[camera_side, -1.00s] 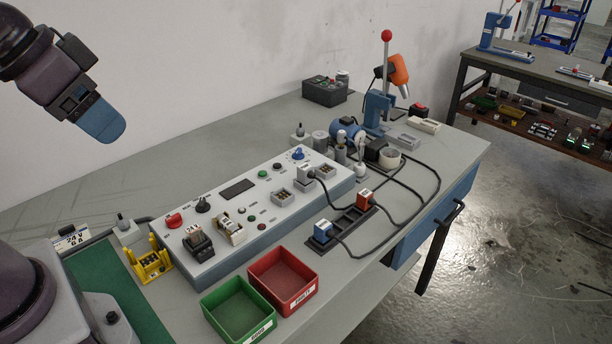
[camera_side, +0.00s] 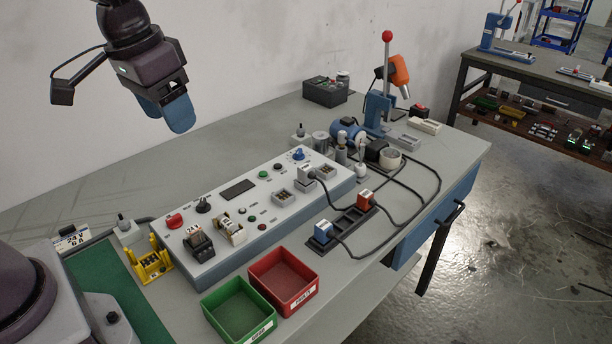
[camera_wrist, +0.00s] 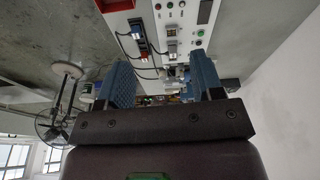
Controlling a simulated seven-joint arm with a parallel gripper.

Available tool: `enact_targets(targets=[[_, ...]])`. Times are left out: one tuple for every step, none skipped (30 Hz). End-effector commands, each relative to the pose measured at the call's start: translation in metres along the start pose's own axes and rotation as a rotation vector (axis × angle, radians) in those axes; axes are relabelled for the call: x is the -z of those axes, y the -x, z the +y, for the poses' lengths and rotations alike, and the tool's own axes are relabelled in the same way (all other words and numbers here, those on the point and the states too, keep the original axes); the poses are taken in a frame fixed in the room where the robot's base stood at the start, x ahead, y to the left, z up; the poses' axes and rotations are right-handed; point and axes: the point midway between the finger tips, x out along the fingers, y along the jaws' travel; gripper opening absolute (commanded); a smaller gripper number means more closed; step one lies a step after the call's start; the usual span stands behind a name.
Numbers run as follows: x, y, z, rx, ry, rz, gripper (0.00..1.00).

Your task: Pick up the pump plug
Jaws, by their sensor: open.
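Several corded plugs are in view, and I cannot read which is the pump plug. A blue-topped plug (camera_side: 323,230) and a red-topped plug (camera_side: 364,196) stand in a black slotted rack (camera_side: 344,224) on the bench. A pale plug (camera_side: 306,174) sits at a socket on the grey control panel (camera_side: 240,247). The rack also shows in the wrist view (camera_wrist: 144,45), small and above the fingers. My gripper (camera_side: 169,122), with blue fingers, is open and empty, high above the bench, left of and well apart from the plugs. Its fingers frame the lower middle of the wrist view (camera_wrist: 163,72).
Black cables (camera_side: 437,190) loop over the bench right of the rack. Red (camera_side: 310,293) and green (camera_side: 213,310) bins stand in front of the panel. A blue press (camera_side: 377,108) and a blue motor-like unit (camera_side: 347,129) stand at the back. The bench behind the panel is mostly clear.

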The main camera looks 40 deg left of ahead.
Motion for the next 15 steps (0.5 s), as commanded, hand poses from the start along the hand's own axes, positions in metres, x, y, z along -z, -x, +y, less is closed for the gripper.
enact_targets(targets=[[0.019, -0.009, 0.0, 0.002, 0.032, -0.032, 0.61], [0.029, -0.015, 0.0, 0.004, 0.054, -0.048, 0.61], [0.043, -0.022, 0.0, 0.007, 0.087, -0.068, 0.61], [0.054, -0.028, 0.0, 0.009, 0.115, -0.082, 0.61], [0.065, -0.034, 0.0, 0.012, 0.143, -0.094, 0.61], [0.078, -0.043, 0.0, 0.017, 0.184, -0.113, 0.61], [0.088, -0.051, 0.0, 0.021, 0.216, -0.126, 0.61], [0.098, -0.059, -0.001, 0.025, 0.249, -0.137, 0.61], [0.111, -0.07, -0.001, 0.031, 0.295, -0.154, 0.61], [0.121, -0.079, -0.001, 0.037, 0.331, -0.165, 0.61], [0.13, -0.088, -0.002, 0.043, 0.369, -0.176, 0.61], [0.141, -0.101, -0.002, 0.051, 0.422, -0.19, 0.61], [0.15, -0.111, -0.003, 0.058, 0.462, -0.199, 0.61], [0.158, -0.121, -0.003, 0.065, 0.505, -0.209, 0.61], [0.169, -0.135, -0.004, 0.075, 0.564, -0.219, 0.61]])
